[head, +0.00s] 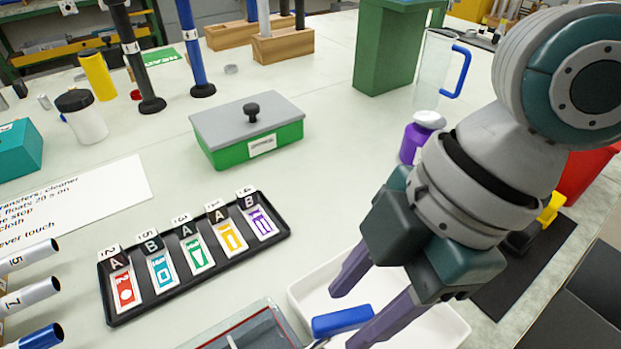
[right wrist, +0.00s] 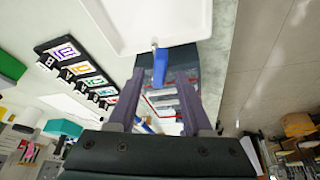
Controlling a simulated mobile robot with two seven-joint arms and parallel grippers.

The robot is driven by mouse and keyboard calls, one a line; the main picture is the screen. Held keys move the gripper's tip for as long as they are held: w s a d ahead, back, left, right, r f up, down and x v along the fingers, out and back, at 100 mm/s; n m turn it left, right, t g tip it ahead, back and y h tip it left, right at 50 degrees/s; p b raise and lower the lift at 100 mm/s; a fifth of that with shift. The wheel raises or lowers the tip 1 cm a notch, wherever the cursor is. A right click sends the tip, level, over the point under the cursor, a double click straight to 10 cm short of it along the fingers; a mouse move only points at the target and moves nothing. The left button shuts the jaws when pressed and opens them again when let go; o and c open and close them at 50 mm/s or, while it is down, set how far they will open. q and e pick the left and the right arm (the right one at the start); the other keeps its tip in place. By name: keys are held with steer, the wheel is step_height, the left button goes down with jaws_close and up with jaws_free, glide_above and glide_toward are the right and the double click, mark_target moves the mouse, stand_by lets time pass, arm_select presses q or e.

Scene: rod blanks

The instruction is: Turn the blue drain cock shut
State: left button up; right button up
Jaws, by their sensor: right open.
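The blue drain cock (head: 342,321) shows as a blue lever near the bottom of the head view, in front of the white tray. In the right wrist view the blue lever (right wrist: 159,66) extends from a small metal stem by the white tray's edge. My right gripper (head: 345,318) is open, its two purple-grey fingers pointing toward the lever. In the right wrist view the lever lies between the fingertips (right wrist: 160,78), with a gap on each side. Whether a finger touches it I cannot tell. My left gripper is not in view.
The white tray (head: 304,292) lies under my right gripper. A clear red-edged container (head: 262,328) is beside it at the bottom. A black rack of coloured cards (head: 130,311), a green box with grey lid (head: 217,152) and a purple bottle (head: 411,143) stand nearby.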

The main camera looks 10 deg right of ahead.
steer(key=shift+a+f, duration=0.2)
steer(key=shift+f, duration=0.3)
steer(key=shift+c, duration=0.2)
jaws_close()
